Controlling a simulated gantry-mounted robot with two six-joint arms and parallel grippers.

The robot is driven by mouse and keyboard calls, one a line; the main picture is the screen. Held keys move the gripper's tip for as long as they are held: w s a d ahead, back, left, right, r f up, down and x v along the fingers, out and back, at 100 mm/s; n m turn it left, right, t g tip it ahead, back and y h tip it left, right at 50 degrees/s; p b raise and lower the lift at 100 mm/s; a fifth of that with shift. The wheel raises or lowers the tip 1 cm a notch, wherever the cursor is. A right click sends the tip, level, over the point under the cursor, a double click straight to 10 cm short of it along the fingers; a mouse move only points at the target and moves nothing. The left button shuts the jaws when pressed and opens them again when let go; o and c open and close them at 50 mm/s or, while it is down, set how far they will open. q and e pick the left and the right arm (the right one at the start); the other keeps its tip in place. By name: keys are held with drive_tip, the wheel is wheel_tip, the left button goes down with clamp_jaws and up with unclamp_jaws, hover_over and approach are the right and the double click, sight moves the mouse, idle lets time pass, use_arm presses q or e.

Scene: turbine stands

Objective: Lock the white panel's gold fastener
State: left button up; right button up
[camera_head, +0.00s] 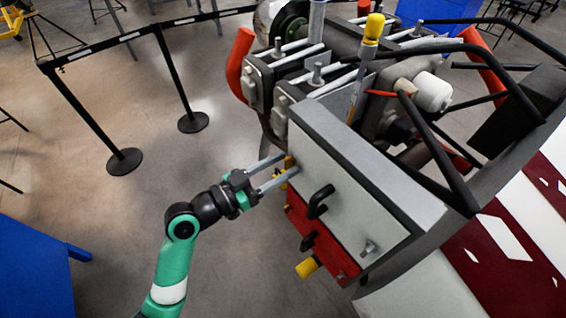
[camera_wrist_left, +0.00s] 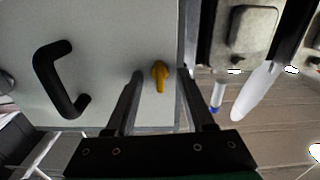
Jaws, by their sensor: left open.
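The white panel (camera_head: 345,213) is the pale front of a grey box on the turbine stand. It fills the upper left of the left wrist view (camera_wrist_left: 105,35). Its gold fastener (camera_wrist_left: 160,74) sits near the panel's edge, with a round head and a tab pointing down in that view. In the head view the fastener is mostly hidden at the fingertips. My left gripper (camera_head: 291,163) is open at the panel's left end. In the wrist view its two fingers (camera_wrist_left: 160,85) lie either side of the fastener with visible gaps. My right gripper is out of view.
A black handle (camera_head: 320,202) projects from the white panel close to my fingers. A red panel (camera_head: 325,241) with another handle and a yellow knob (camera_head: 307,267) lies below. Engine parts crowd above. Open floor and a belt barrier (camera_head: 122,160) lie to the left.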

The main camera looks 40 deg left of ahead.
use_arm(q)
drive_tip(key=shift+p+v, duration=0.75)
drive_tip(key=shift+v, duration=1.75)
